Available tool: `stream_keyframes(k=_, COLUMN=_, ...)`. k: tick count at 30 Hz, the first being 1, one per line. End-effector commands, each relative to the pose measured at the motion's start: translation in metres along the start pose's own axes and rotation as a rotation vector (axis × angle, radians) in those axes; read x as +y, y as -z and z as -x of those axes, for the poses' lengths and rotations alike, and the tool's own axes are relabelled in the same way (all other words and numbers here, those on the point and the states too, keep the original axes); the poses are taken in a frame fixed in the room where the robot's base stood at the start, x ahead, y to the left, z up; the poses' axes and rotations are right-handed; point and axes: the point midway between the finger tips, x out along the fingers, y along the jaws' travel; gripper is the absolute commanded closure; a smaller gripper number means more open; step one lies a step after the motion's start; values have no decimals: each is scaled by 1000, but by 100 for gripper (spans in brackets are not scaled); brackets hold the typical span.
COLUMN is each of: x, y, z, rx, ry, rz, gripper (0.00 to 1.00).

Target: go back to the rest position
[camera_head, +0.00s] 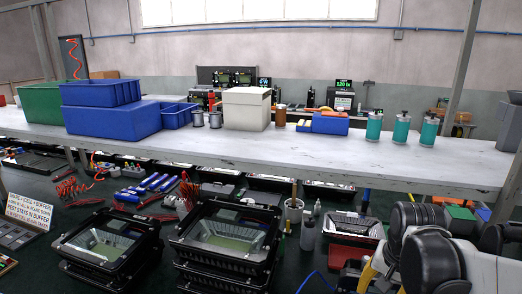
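My arm (440,258), with pale links and dark joints, is folded in the lower right corner of the head view. No gripper fingers can be made out there, and I cannot see whether anything is held. A smaller housing (352,227) lies further right, left of my arm.
A pale shelf (300,148) crosses above the bench, bearing blue bins (112,119), a white box (247,108) and teal bottles (401,129). Hand tools (145,188) lie at the left.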

Motion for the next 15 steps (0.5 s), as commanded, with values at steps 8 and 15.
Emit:
stream_keyframes(k=8, x=-14, y=-71, z=-22, rx=197, ry=95, rz=305, gripper=46)
stream_keyframes(k=15, x=-18, y=-118, z=-43, rx=359, ry=153, rz=524, gripper=46)
